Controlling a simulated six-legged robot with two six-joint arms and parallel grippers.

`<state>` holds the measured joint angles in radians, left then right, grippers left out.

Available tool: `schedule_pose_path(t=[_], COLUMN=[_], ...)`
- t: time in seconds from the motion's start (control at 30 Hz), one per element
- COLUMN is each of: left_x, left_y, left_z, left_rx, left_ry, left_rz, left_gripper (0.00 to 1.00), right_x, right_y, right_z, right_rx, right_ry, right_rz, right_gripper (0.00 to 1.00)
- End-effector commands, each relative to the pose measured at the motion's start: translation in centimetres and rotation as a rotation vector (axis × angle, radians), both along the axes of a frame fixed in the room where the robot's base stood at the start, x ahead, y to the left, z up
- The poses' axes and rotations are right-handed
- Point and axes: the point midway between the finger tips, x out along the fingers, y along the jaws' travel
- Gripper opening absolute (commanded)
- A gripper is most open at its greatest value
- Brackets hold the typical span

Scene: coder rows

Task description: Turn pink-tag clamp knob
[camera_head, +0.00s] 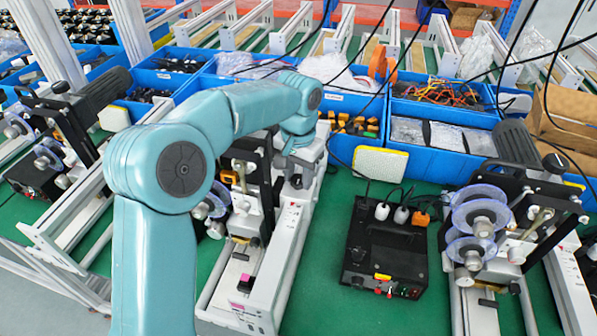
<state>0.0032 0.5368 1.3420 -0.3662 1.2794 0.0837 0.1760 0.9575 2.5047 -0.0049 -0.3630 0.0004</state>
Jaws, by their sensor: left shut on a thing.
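The pink tag (237,306) is on the near end of the white base of the middle coder (262,270). My teal left arm comes in from the lower left and reaches over this coder. My left gripper (296,181) points down at the coder's right rear side, below my wrist. It is shut on the clamp knob, which is mostly hidden by the gripper and the machine parts around it. How far the knob is turned cannot be seen. My right gripper is not in view.
A black control box (385,248) stands right of the coder on the green table (335,300). Another coder (490,225) stands at the right and one (60,140) at the left. Blue bins (440,112) line the back. Black cables hang at the upper right.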

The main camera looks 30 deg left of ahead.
Motion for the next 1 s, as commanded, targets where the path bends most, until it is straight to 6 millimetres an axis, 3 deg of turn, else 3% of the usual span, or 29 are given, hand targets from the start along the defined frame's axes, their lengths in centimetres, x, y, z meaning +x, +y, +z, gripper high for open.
schedule_pose_path(t=[0.57, 0.6, 0.67, 1.0], left_x=[-0.07, -0.07, -0.07, 0.01], left_y=[0.0, -0.01, -0.01, -0.01], left_z=[-0.12, -0.12, -0.11, 0.3], left_rx=[0.0, 0.0, 0.0, 0.0], left_ry=[0.004, 0.004, 0.004, 0.0], left_rz=[-0.028, -0.028, -0.027, -0.026], left_gripper=[0.1, 0.5, 0.65, 0.65], right_x=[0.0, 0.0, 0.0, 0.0], right_y=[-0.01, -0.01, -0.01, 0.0], right_z=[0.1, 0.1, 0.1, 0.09], right_rx=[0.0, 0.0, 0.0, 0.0], right_ry=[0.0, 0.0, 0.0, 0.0], right_rz=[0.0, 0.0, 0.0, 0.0], right_gripper=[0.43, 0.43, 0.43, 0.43])
